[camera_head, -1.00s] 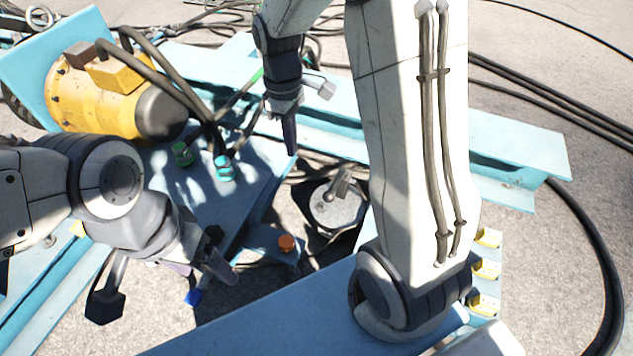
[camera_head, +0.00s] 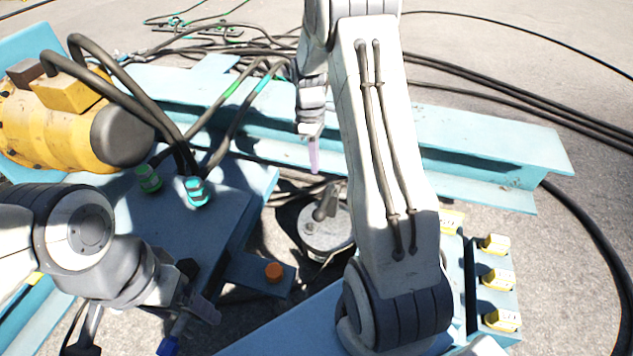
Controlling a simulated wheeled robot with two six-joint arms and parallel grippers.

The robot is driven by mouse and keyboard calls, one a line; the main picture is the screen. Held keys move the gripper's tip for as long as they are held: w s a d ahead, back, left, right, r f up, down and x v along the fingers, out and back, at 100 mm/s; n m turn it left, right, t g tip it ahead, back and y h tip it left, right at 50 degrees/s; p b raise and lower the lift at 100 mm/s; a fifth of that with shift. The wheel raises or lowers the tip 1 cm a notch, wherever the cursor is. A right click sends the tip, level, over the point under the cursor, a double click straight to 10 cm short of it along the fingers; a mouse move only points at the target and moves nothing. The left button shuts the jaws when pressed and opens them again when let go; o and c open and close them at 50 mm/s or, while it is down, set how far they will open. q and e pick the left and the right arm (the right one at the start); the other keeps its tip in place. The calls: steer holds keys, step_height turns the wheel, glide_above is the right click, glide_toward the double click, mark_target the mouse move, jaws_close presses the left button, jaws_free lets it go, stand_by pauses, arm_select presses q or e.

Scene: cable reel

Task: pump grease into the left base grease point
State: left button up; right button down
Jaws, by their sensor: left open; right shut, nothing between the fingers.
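A round grey canister (camera_head: 325,236) with a dark lever on top (camera_head: 326,203) stands on the ground between the blue beams; I take it for the grease pump. My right gripper (camera_head: 314,160) points down, shut and empty, just above the lever in the picture; I cannot tell whether they touch. My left gripper (camera_head: 198,308) is open over the near edge of the blue base plate (camera_head: 205,240). Which one is the left base grease point is unclear.
A yellow motor (camera_head: 45,130) with thick black hoses stands at the left. Green (camera_head: 148,178) and teal (camera_head: 196,191) fittings rise from the plate. A blue beam (camera_head: 480,140) crosses behind. Several yellow blocks (camera_head: 500,279) line the right. Cables lie on the ground.

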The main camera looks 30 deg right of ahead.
mark_target(319, 210)
arm_select(q)
step_height(319, 210, down, 6)
steer(key=b, duration=0.5)
steer(key=shift+r, duration=0.1)
arm_select(e)
steer(key=s+f, duration=0.1)
steer(key=f, duration=0.7)
steer(key=s+f, duration=0.1)
steer(key=f, duration=0.4)
steer(key=shift+s+a, duration=0.3)
steer(key=shift+a, duration=0.05)
arm_select(q)
steer(key=shift+s, duration=0.1)
